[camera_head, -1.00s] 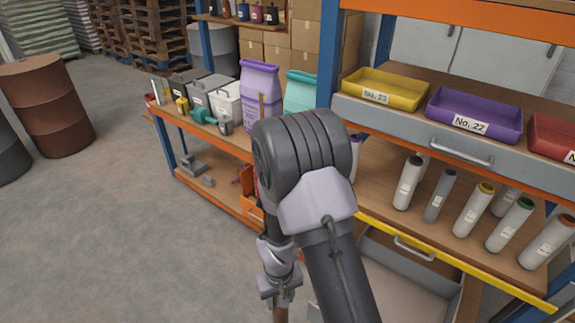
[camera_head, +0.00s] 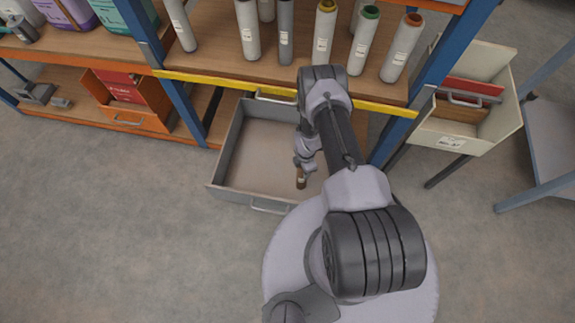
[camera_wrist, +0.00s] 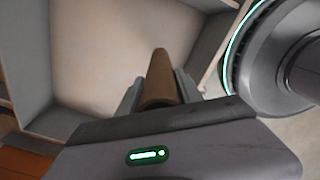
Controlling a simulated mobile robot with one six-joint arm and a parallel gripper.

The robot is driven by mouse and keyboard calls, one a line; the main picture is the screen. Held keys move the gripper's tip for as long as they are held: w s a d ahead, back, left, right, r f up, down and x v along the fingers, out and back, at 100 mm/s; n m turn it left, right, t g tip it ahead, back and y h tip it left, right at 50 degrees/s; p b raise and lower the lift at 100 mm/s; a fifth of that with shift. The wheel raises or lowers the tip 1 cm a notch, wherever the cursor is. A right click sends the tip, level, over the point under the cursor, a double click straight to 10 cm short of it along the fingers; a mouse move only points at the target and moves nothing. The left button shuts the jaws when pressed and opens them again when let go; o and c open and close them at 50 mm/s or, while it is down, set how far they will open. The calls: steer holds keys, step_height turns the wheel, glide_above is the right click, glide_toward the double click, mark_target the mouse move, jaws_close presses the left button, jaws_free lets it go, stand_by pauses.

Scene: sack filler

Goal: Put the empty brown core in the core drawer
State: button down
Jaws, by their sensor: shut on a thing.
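The brown core (camera_wrist: 160,75) is a plain brown tube in the wrist view, held between the two fingers of my gripper (camera_wrist: 158,95). In the head view my gripper (camera_head: 302,172) is shut on the core (camera_head: 301,181), which points down over the right part of an open grey drawer (camera_head: 226,150). The drawer is pulled out under the shelf and its pale floor is bare where visible; my arm hides part of its right side. The wrist view also shows the drawer's pale floor (camera_wrist: 90,50) beyond the core. I cannot tell how far the core is above the floor.
Upright rolls (camera_head: 247,30) with coloured ends stand on the shelf above, behind a yellow edge strip (camera_head: 230,84). An orange bin (camera_head: 125,100) sits on the lower shelf at left. A cream box (camera_head: 465,110) is at right. The floor in front is clear.

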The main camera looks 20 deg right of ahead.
step_height(320, 180, down, 9)
steer(key=b, duration=0.3)
steer(key=shift+r+b, duration=0.2)
steer(key=shift+b, duration=0.2)
steer(key=shift+f, duration=0.15)
steer(key=c, duration=0.8)
jaws_free()
step_height(320, 180, up, 12)
steer(key=p, duration=0.6)
steer(key=shift+r, duration=0.2)
